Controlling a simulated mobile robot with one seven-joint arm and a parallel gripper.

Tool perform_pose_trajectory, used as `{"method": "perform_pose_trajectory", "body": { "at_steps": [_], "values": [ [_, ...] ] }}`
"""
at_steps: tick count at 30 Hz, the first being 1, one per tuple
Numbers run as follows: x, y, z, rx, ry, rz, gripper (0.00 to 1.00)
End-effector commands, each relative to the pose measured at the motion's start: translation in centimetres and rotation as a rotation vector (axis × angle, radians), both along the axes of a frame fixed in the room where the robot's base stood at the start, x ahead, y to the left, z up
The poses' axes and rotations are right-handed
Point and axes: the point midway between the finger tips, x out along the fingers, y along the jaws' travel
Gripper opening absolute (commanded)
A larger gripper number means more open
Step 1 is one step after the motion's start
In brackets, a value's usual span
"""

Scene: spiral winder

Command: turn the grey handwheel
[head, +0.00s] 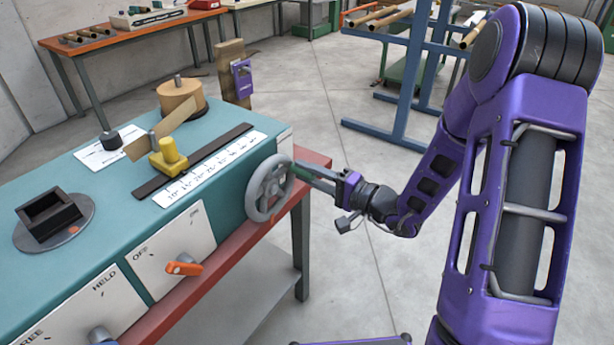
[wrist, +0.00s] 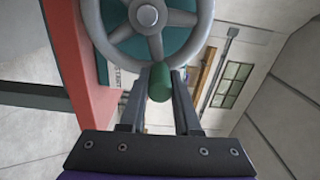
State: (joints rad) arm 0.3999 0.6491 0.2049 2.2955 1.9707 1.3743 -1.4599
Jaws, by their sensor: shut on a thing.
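The grey handwheel (head: 269,188) is a spoked wheel on the front right end of the teal machine. It also fills the top of the wrist view (wrist: 150,38). A green crank handle (wrist: 160,82) sticks out from its rim toward me. My gripper (head: 302,172) reaches in from the right at the wheel. In the wrist view its two fingers (wrist: 158,98) are shut on the green handle, one on each side. In the head view the handle is mostly hidden between the fingers.
The teal machine (head: 110,210) carries a scale strip, a yellow slider (head: 168,158), a wooden drum (head: 181,98) and an orange lever (head: 184,266). A red ledge (head: 235,250) runs below the wheel. A blue rack (head: 413,80) stands behind; the floor between is clear.

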Motion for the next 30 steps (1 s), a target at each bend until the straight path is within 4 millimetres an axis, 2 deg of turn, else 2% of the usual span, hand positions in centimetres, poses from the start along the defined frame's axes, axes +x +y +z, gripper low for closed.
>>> {"method": "perform_pose_trajectory", "body": {
  "at_steps": [18,19,23,24,30],
  "values": [
    [0.04,-0.12,0.30,-0.025,-0.032,-0.003,0.00],
    [0.04,-0.12,0.30,-0.025,-0.032,-0.003,0.34],
    [0.03,-0.09,0.29,-0.025,-0.032,-0.002,0.58],
    [0.03,-0.08,0.29,-0.025,-0.032,-0.002,0.61],
    [0.00,-0.03,0.28,-0.025,-0.032,-0.001,0.61]
  ]
}}
